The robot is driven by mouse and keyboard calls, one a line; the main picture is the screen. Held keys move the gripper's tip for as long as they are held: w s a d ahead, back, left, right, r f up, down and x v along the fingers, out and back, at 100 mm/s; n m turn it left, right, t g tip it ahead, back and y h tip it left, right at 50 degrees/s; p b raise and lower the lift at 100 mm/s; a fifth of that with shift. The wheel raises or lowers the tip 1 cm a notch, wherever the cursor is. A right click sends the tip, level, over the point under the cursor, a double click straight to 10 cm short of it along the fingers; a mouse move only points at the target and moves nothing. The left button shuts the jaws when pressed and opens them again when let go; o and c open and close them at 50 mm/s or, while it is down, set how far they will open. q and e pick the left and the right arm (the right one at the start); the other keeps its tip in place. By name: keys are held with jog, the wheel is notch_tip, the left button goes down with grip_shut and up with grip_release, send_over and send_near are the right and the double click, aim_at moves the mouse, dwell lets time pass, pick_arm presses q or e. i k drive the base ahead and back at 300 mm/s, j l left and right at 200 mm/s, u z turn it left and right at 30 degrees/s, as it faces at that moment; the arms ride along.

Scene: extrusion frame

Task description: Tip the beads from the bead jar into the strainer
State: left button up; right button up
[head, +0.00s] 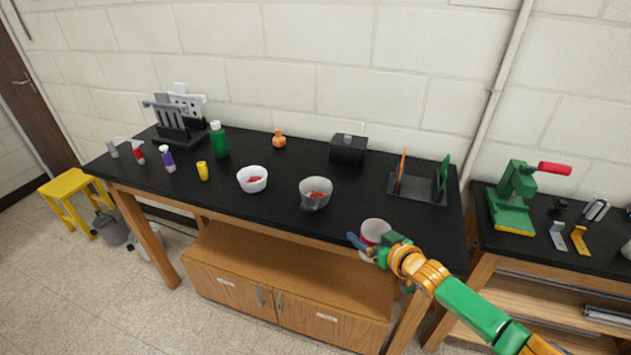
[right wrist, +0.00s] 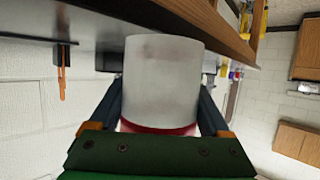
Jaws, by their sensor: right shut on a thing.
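My right gripper (head: 370,245) is shut on the bead jar (head: 376,229), a whitish cup with red showing low on it, at the front right edge of the black table. In the right wrist view the jar (right wrist: 163,80) sits between the two fingers, pale and cloudy, with a red band near the palm; I cannot tell whether that is beads. A grey metal bowl (head: 314,203), seemingly the strainer, stands on the table to the left of the jar, apart from it, with red bits inside. My left gripper is out of view.
A white bowl (head: 252,187) with red bits stands left of the metal bowl. A black box (head: 348,150) and a rack with orange and green panels (head: 410,187) stand behind. A green bottle (head: 218,142) and yellow bottle (head: 203,171) are farther left. Table between jar and metal bowl is clear.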

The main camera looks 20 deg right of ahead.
aim_at(322, 185)
jog(key=i+l, duration=0.15)
jog(key=i, duration=0.3)
jog(key=i+l, duration=0.1)
jog(key=i, duration=0.3)
